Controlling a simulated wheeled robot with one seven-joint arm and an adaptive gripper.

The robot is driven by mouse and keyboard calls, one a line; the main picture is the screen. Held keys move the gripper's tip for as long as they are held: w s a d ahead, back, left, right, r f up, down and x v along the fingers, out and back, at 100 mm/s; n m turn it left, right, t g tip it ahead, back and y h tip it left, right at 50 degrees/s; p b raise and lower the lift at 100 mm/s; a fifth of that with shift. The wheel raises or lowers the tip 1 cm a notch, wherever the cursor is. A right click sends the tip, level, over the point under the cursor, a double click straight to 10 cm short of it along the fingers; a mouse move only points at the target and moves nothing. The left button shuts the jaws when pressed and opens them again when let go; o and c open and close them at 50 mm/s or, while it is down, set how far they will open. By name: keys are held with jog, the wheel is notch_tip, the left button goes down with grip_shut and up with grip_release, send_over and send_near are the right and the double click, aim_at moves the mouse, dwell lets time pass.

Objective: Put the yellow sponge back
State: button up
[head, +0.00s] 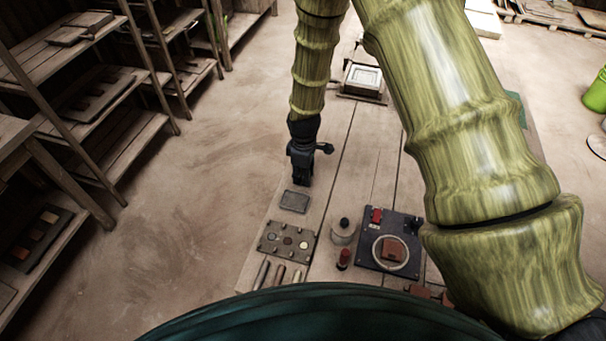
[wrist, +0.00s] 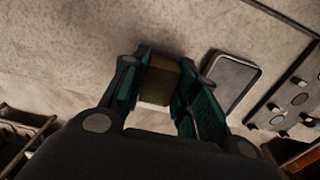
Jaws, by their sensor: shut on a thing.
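My gripper (wrist: 163,78) is shut on the yellow sponge (wrist: 158,82), which looks dull olive-yellow between the two teal-padded fingers in the wrist view. In the head view my gripper (head: 301,176) points down over the left edge area of the wooden table, and the sponge cannot be made out there. A small dark rectangular tray (head: 294,201) lies just in front of my gripper. In the wrist view this tray (wrist: 235,78) is right of the fingers, apart from the sponge, and looks empty. I cannot tell whether the sponge touches the table.
On the table (head: 345,185) are a plate with several round pieces (head: 287,241), a lidded jar (head: 342,232), a red-topped stamp (head: 343,258) and a dark press plate (head: 389,241). A framed block (head: 362,79) stands at the back. Shelves (head: 85,95) stand left across open floor.

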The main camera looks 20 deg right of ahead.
jog(key=shift+f, duration=0.5)
jog(key=shift+f, duration=0.2)
jog(key=o, duration=1)
jog(key=shift+r, duration=0.2)
jog(key=shift+s+r+b, duration=0.1)
jog(key=shift+r+b, duration=1.2)
jog(key=shift+r, duration=4.7)
